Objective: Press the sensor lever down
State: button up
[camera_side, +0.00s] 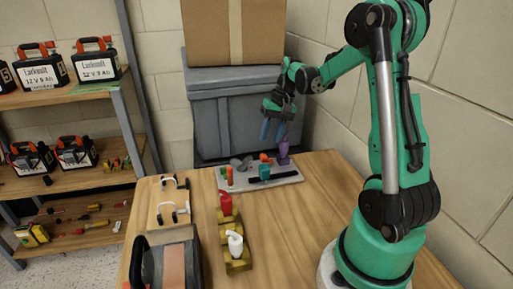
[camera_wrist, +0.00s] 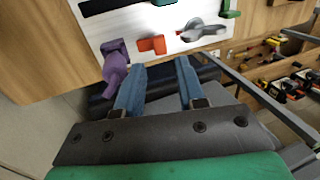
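A pale board (camera_side: 290,180) lies at the back of the wooden table, and also shows in the wrist view (camera_wrist: 122,28). On it are a purple upright part (camera_side: 283,150), a grey lever-like part (camera_side: 241,163), an orange part (camera_side: 263,157), a teal block (camera_side: 264,172) and a black strip. The wrist view shows the purple part (camera_wrist: 115,62), orange part (camera_wrist: 152,44) and grey part (camera_wrist: 200,30). I cannot tell for sure which is the sensor lever. My gripper (camera_side: 272,130) hangs above the board's back edge, its blue fingers apart and empty (camera_wrist: 160,66).
A grey bin (camera_side: 225,115) with a cardboard box (camera_side: 235,30) on it stands behind the table. Red (camera_side: 226,204) and white (camera_side: 235,244) bottles stand on yellow holders in front. Battery shelves (camera_side: 70,95) are at left. The table's right part is clear.

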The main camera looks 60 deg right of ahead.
aim_at(264, 155)
jog(key=shift+x, duration=2.75)
grip_shut()
